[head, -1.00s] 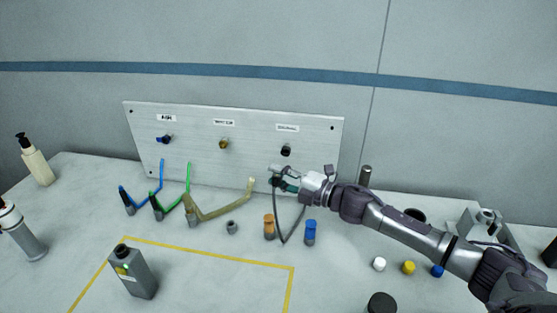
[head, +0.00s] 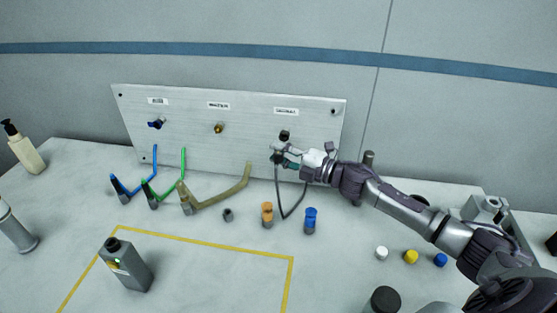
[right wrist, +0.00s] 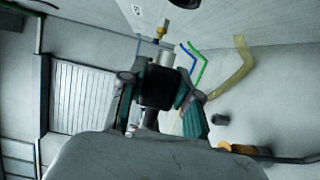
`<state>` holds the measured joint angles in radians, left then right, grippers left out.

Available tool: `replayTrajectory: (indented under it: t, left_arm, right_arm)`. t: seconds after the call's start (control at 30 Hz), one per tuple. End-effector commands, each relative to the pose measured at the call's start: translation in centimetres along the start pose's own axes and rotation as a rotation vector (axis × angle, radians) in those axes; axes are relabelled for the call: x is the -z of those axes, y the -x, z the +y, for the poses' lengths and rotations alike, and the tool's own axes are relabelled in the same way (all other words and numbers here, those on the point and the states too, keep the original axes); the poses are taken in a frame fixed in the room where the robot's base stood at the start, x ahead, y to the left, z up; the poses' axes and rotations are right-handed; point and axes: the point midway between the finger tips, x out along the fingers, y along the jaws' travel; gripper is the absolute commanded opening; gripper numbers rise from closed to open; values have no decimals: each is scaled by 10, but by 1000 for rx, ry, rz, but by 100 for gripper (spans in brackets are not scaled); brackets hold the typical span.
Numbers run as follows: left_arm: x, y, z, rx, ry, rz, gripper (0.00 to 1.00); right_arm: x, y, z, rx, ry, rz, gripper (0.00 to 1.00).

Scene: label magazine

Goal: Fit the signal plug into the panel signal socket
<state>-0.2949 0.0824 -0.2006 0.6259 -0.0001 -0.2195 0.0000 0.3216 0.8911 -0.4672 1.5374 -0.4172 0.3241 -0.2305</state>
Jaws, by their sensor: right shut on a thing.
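The grey panel (head: 180,115) stands at the back of the table with three labelled sockets. The black signal socket (head: 284,135) is the rightmost, under its label. My right gripper (head: 279,156) is just below that socket, in front of the panel. It is shut on the dark signal plug (right wrist: 157,88), which shows between the fingers in the right wrist view. The plug is apart from the socket in the head view, and its front end is hard to make out. A dark cable (head: 278,195) hangs in a loop below the gripper. My left gripper is out of view.
Blue (head: 128,188), green (head: 165,192) and tan (head: 215,200) hoses stand left of the gripper. A small grey fitting (head: 228,215), an orange-topped piece (head: 267,214) and a blue-topped piece (head: 310,220) stand below. A grey bottle (head: 125,265) stands in the yellow outline.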

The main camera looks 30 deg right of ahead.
Motion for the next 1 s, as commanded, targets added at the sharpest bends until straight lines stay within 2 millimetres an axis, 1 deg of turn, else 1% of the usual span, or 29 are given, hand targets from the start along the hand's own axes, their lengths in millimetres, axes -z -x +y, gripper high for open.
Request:
replayTrajectory:
  t: [0.03,0.1,0.33,0.53,1.0]
  left_arm:
    - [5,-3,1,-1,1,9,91]
    - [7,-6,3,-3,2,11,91]
    - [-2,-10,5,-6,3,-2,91]
    - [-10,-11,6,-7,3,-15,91]
    - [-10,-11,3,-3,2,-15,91]
  right_arm:
    - [-6,-2,0,-2,2,-2,0]
    - [-12,-4,-1,-2,1,-2,0]
    - [-26,-10,0,-1,1,-2,0]
    - [-30,-11,0,0,-1,0,0]
    - [-30,-11,0,0,-1,0,0]
